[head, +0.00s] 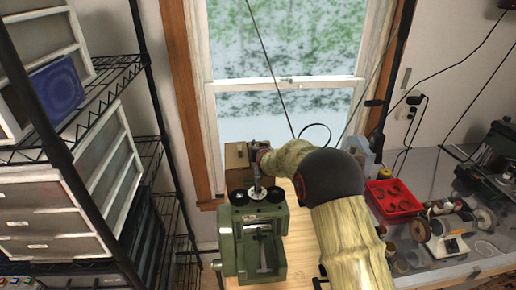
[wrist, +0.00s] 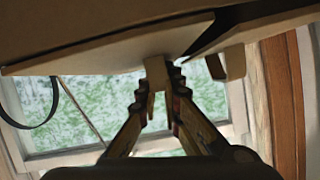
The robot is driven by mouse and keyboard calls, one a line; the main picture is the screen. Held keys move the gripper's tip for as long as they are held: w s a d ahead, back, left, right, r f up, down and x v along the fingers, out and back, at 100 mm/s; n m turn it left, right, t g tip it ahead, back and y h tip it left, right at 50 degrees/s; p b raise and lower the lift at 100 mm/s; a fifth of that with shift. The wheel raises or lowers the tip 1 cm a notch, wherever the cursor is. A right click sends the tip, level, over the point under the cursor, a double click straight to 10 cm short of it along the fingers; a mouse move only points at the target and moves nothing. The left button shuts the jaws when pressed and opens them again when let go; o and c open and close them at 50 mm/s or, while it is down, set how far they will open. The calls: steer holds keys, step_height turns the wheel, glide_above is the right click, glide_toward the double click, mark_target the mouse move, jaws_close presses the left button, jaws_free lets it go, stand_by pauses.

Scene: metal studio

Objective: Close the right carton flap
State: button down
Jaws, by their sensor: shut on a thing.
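The carton (head: 236,156) is a small brown cardboard box beyond the green machine in the head view. In the wrist view, its brown cardboard panels (wrist: 90,52) fill the top, with a dark gap at the upper right. My gripper (wrist: 160,82) is shut on a narrow cardboard piece, the edge of a carton flap (wrist: 157,75), gripped between both fingertips. I cannot tell the flap's exact angle.
A green machine (head: 250,245) stands on the wooden bench (head: 299,254) just in front of the carton. A window (head: 285,60) is behind. A red tray (head: 393,196) and several tools lie to the right. Wire shelves (head: 100,100) with drawers stand left.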

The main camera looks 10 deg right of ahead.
steer(key=shift+a+f, duration=0.15)
steer(key=shift+a, duration=0.05)
steer(key=c, duration=2)
jaws_free()
steer(key=shift+s, duration=0.1)
steer(key=shift+s+d, duration=0.1)
steer(key=shift+s, duration=0.1)
steer(key=v, duration=1.1)
steer(key=shift+s+r, duration=0.2)
steer(key=shift+r, duration=0.1)
